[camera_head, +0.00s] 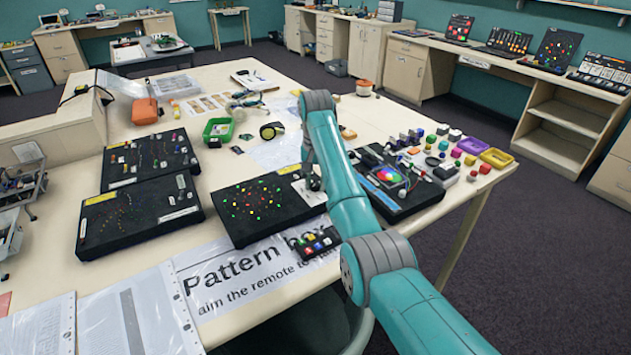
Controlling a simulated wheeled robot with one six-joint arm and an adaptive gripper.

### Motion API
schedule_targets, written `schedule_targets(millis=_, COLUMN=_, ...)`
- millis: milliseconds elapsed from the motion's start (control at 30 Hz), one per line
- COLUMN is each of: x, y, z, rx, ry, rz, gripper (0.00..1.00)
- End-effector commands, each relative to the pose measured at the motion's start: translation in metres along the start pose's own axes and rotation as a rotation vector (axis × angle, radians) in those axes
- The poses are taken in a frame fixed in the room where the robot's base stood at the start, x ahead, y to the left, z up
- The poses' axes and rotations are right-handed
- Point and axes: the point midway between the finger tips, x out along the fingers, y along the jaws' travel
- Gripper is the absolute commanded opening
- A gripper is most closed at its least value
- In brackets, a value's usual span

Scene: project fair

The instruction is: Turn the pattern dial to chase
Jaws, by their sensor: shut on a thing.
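The pattern box (262,208) is a black slab with red, green and yellow lights, lying on the table behind the "Pattern box" sheet (262,272). Its pale control panel (307,194) is at the right end, partly covered by my teal arm. My gripper (313,182) is mostly hidden behind the arm; only a small dark part shows low at this panel. It is shut, seemingly on the pattern dial. The dial itself, its pointer and its labels cannot be made out. A small dark remote (318,243) with coloured buttons lies on the sheet's right side.
Two more black light boards (138,215) lie to the left. A black board with a colour wheel (400,190) and several coloured knobs stand right of my arm. Plastic sleeves (130,315) cover the front left edge.

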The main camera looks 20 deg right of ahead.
Motion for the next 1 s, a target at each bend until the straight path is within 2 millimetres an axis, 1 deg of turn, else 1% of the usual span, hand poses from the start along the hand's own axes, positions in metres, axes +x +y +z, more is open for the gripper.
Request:
schedule_targets(millis=333, x=0.0005, y=-0.0001, z=0.0002, rx=0.002, ry=-0.001, rz=0.0, gripper=0.0)
schedule_targets(millis=367, x=0.0005, y=-0.0001, z=0.0002, rx=0.002, ry=-0.001, rz=0.0, gripper=0.36)
schedule_targets(millis=400, x=0.0005, y=-0.0001, z=0.0003, rx=0.002, ry=-0.001, rz=0.0, gripper=0.46)
schedule_targets(millis=433, x=0.0005, y=-0.0001, z=0.0002, rx=0.002, ry=-0.001, rz=0.0, gripper=0.53)
schedule_targets(millis=467, x=0.0005, y=-0.0001, z=0.0002, rx=0.002, ry=-0.001, rz=0.0, gripper=0.56)
schedule_targets(millis=1000, x=0.0, y=0.0, z=0.0, rx=-0.015, ry=0.0, rz=0.0, gripper=0.56)
